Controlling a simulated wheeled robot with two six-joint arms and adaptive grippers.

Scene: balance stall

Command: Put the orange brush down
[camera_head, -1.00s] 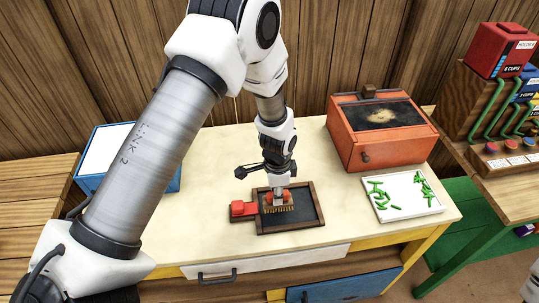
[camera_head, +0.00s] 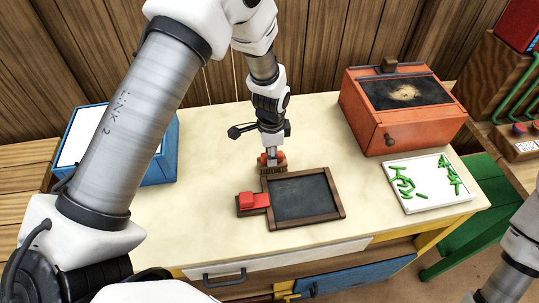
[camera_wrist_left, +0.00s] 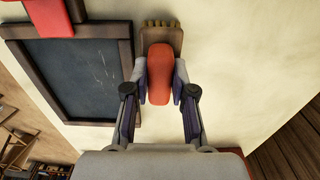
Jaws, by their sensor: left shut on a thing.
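My left gripper (camera_head: 271,153) is shut on the orange brush (camera_head: 273,168). In the left wrist view the left gripper (camera_wrist_left: 160,92) has a finger on each side of the brush's orange handle (camera_wrist_left: 160,72). The brush has a wooden block with tan bristles, which point down in the head view. It is just behind the top left corner of a dark framed slate (camera_head: 305,197). I cannot tell whether the bristles touch the table (camera_head: 215,150). Part of my right arm shows at the right edge; its gripper is out of view.
A red block (camera_head: 253,201) sits at the slate's left side. A white tray (camera_head: 434,205) with green pieces lies to the right. An orange box (camera_head: 420,130) stands behind it. A blue box (camera_head: 157,165) is at the left. The table behind the slate is mostly clear.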

